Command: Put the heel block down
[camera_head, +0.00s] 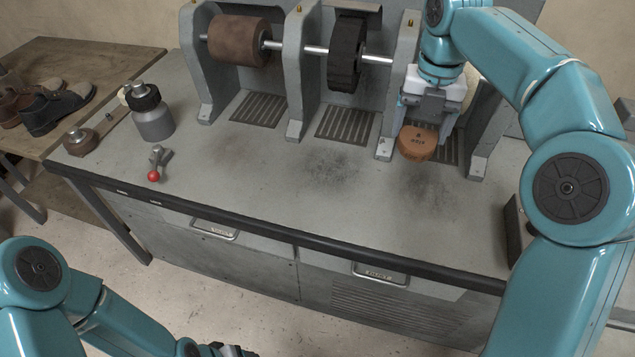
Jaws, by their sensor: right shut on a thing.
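The heel block (416,143) is a brown, rounded piece with a small dark mark on its top. It is at the right part of the grey machine bench, in front of a slotted grate. My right gripper (428,112) reaches down from above and is shut on the heel block. I cannot tell whether the block touches the bench top. My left gripper (232,350) is at the bottom edge of the view, low in front of the bench, and mostly cut off.
The bench (270,185) carries a brown sanding drum (238,42) and a black brush wheel (346,55) on a shaft between grey supports. A grey canister (152,118) and a red-knobbed lever (156,165) stand at left. Shoes (58,108) lie on a wooden table. The bench's middle is clear.

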